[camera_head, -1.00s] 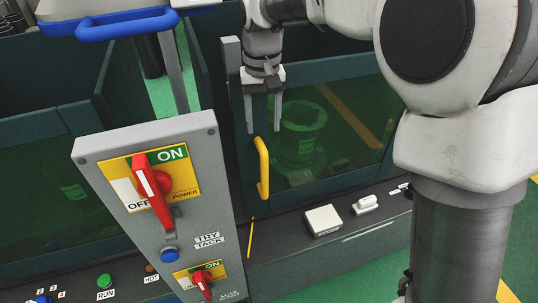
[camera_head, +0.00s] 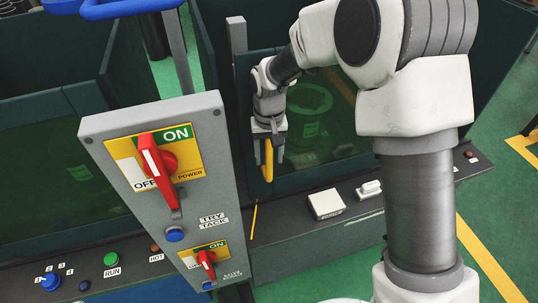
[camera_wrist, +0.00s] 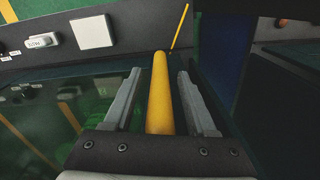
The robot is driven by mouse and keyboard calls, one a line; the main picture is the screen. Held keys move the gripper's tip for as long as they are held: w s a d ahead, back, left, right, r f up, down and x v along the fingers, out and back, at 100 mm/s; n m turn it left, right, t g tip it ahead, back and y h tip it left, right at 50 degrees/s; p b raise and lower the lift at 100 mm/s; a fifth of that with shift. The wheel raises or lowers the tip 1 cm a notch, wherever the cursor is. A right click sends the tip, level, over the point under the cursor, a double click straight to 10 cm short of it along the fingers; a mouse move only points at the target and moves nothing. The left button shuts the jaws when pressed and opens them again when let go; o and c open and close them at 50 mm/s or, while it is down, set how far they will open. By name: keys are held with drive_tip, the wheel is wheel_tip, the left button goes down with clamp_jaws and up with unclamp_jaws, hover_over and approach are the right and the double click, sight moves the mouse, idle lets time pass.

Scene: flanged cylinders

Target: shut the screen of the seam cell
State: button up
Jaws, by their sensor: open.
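The seam cell's screen (camera_head: 335,150) is a dark green panel with a see-through window, at the middle right of the head view. A yellow upright handle (camera_head: 268,160) is fixed near its left edge. My gripper (camera_head: 269,150) is at this handle with its fingers pointing down. In the wrist view the handle (camera_wrist: 160,95) runs between my two open fingers (camera_wrist: 158,100), with a gap visible on each side. Through the window a flanged cylinder (camera_head: 306,104) shows dimly. A grey post (camera_head: 237,40) stands just left of the screen's edge.
A grey control panel (camera_head: 190,215) with red rotary switches stands left of my gripper.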

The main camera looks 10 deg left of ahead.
drive_tip(key=shift+f, duration=0.2)
clamp_jaws()
idle(1.4)
